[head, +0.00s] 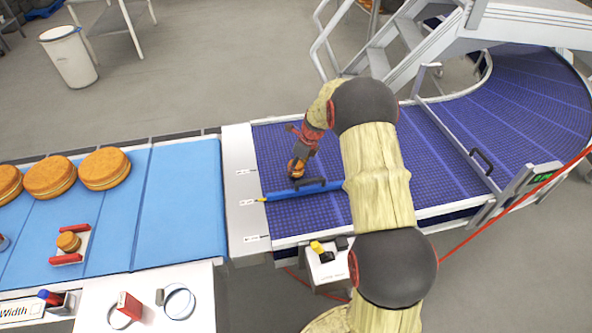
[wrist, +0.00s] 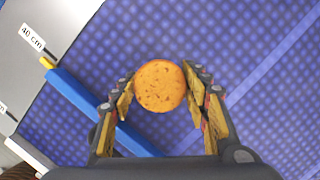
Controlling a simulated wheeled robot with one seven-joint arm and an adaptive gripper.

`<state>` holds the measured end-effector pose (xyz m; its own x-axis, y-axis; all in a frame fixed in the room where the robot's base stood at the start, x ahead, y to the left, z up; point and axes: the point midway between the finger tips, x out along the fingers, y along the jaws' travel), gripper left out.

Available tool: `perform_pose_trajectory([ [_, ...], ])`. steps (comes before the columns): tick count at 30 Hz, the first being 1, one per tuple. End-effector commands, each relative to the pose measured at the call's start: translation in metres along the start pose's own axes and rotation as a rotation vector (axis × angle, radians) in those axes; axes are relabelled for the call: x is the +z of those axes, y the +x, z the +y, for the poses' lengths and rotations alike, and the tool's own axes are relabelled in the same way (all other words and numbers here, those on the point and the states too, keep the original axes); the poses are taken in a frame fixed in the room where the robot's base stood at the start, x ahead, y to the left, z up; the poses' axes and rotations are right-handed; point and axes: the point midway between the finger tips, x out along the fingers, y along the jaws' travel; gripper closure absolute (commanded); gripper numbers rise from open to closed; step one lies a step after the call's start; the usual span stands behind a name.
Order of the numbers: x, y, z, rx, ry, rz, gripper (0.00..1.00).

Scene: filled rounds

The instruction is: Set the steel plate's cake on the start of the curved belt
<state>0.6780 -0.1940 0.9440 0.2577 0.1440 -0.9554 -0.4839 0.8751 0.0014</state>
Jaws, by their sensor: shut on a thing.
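My gripper (head: 298,160) is over the near-left start of the dark blue curved belt (head: 315,217). It is shut on a small round golden-brown cake (head: 296,170). In the wrist view the cake (wrist: 160,86) sits between the two fingers, above or on the belt's blue mesh (wrist: 240,50). I cannot tell whether its underside touches the belt. A blue bar (head: 310,190) lies across the belt beside the cake, and it also shows in the wrist view (wrist: 88,104). No steel plate can be picked out with certainty.
A pale grey strip (head: 240,185) with tags joins the light blue belt (head: 180,210) on the left. That belt carries large filled cakes (head: 105,168) and a small cake (head: 68,241) on a pale holder with red sides. White stairs (head: 405,50) rise behind the curved belt.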

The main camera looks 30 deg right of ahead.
Motion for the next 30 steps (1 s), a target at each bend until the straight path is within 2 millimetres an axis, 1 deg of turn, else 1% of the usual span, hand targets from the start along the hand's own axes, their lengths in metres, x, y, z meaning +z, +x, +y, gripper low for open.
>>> perform_pose_trajectory([
  [1,-0.0030,0.0087,0.0003,0.001,0.000,0.001,0.65],
  [3,-0.0047,0.0143,0.0000,0.000,-0.001,0.001,0.65],
  [14,-0.0058,0.0171,0.0001,0.000,-0.001,0.001,0.65],
  [15,-0.0057,0.0169,0.0001,0.000,-0.001,0.001,0.52],
  [21,-0.0056,0.0167,0.0002,0.000,-0.001,0.000,0.41],
  [24,-0.0056,0.0166,0.0001,-0.001,-0.001,0.000,0.36],
  [30,-0.0056,0.0166,0.0002,-0.001,-0.001,0.000,0.36],
])
